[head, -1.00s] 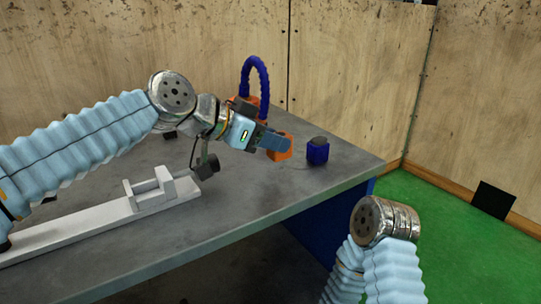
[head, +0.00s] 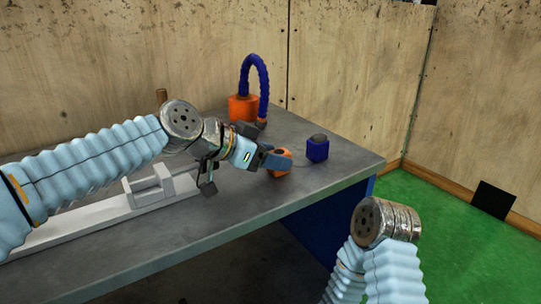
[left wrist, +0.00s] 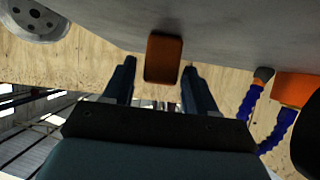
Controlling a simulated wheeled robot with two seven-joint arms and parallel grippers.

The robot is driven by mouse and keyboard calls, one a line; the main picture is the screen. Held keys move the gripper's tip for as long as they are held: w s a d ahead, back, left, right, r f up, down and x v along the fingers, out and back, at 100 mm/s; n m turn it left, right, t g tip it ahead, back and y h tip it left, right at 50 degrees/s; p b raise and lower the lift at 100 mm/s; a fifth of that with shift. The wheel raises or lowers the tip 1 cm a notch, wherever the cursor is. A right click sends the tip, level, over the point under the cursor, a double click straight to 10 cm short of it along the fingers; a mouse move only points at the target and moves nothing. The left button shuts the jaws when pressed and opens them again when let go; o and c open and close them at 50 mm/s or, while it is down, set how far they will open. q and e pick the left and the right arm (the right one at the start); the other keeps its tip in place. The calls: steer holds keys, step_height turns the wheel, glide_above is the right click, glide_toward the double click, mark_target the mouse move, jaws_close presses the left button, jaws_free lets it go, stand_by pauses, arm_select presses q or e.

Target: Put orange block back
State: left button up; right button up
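The orange block (head: 281,163) stands on the grey table near its right end, in front and to the left of the blue block (head: 317,151). My left gripper (head: 273,160) is at the orange block and hides part of its left side. In the left wrist view the gripper (left wrist: 158,68) is open, with one finger on each side of the orange block (left wrist: 164,58). Gaps show between the fingers and the block. My right arm shows at lower right in the head view, but its gripper is out of view.
An orange base (head: 241,107) with a blue hose (head: 263,80) stands at the back of the table. A pale rail fixture (head: 120,210) lies along the front left. The blue block has a dark piece on top. The table's right corner is clear.

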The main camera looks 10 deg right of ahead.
arm_select(q)
steer(key=shift+o, duration=0.3)
steer(key=shift+a+r, duration=0.2)
steer(key=shift+r, duration=0.1)
steer(key=v, duration=1.1)
steer(key=shift+a+r+b, duration=0.15)
steer(key=shift+a+b, duration=0.1)
steer(key=shift+b, duration=0.2)
steer(key=shift+s, duration=0.15)
